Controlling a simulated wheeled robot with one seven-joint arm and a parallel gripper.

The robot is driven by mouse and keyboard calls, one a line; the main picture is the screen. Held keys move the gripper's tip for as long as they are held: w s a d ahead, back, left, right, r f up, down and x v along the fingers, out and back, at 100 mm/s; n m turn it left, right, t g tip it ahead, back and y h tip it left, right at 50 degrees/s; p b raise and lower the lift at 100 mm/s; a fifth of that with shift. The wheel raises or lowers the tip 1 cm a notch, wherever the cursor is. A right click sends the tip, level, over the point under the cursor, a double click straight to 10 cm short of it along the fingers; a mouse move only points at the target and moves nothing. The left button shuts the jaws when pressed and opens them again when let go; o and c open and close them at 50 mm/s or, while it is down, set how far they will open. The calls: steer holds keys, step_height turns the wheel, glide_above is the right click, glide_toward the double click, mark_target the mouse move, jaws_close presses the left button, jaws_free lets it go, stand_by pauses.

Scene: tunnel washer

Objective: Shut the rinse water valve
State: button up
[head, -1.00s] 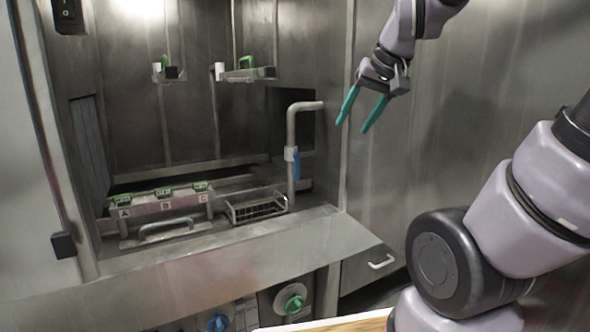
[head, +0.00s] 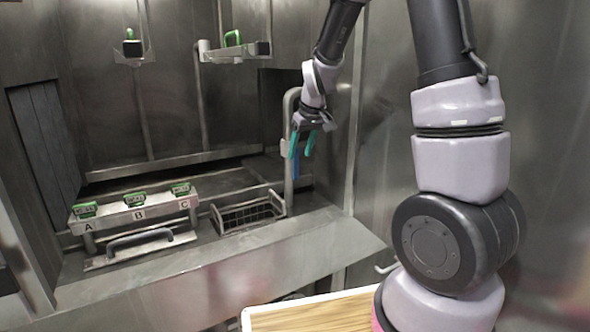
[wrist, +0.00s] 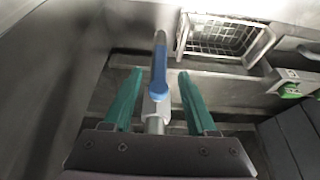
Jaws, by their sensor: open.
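A valve with a blue lever handle (head: 296,165) sits on the upright grey pipe (head: 289,130) at the right of the washer bay. The handle hangs down alongside the pipe in the head view. In the wrist view the blue handle (wrist: 159,70) shows between my two teal fingers, with a gap on each side. My gripper (head: 302,146) is open at the valve, partly in front of it in the head view. It also shows in the wrist view (wrist: 160,84). Whether the handle lies fully within finger depth, I cannot tell.
A wire basket (head: 247,213) stands left of the pipe. Several green-topped clips labelled A, B, C sit on a rail (head: 139,215), with a grey handle (head: 140,237) before it. A steel side wall (head: 350,130) is close on the right. A sloped ledge (head: 200,280) runs in front.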

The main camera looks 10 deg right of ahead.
mark_target(297, 165)
steer(key=x, duration=0.8)
steer(key=shift+s, duration=0.1)
steer(key=shift+c, duration=0.3)
jaws_close()
stand_by(0.9)
